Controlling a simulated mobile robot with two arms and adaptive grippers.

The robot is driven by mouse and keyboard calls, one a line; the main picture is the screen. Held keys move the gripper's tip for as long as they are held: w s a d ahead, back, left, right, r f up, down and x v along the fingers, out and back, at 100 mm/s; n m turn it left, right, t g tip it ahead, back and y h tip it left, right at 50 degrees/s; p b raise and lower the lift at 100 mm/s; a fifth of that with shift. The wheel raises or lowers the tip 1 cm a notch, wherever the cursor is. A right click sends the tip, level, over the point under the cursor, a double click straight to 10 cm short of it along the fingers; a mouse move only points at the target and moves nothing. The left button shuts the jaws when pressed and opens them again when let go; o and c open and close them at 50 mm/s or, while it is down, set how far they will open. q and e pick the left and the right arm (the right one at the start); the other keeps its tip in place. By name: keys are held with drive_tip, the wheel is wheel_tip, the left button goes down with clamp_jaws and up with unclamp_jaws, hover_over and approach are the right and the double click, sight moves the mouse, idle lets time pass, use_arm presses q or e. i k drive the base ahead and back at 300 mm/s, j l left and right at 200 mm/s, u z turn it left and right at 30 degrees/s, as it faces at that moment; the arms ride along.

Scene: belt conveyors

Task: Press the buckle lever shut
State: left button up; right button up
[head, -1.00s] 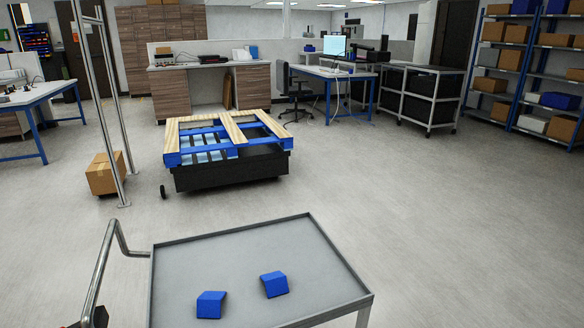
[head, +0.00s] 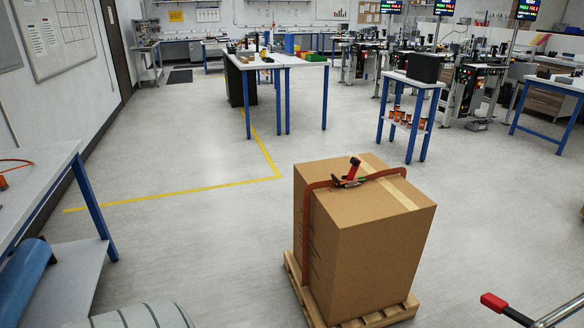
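A large cardboard box (head: 370,255) stands on a wooden pallet (head: 386,314) in the lower middle of the head view. A red-brown strap (head: 304,225) runs over its top and down its left side. The buckle (head: 346,183) sits on the strap on top of the box, near its left edge. Its lever (head: 354,167), dark with a red tip, sticks up at a steep angle from the buckle. Neither of my grippers shows in this view, and nothing touches the lever.
A bar with a red grip (head: 493,302) juts in at lower right. A workbench (head: 40,185) with a blue roll (head: 24,280) below stands at left. A grey ribbed object (head: 130,318) shows at the bottom left. Open floor with yellow tape (head: 175,193) lies beyond the box.

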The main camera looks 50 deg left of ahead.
sight(355, 162)
drive_tip(key=u, duration=1.25)
drive_tip(key=i+u, duration=0.1)
drive_tip(key=i, duration=0.3)
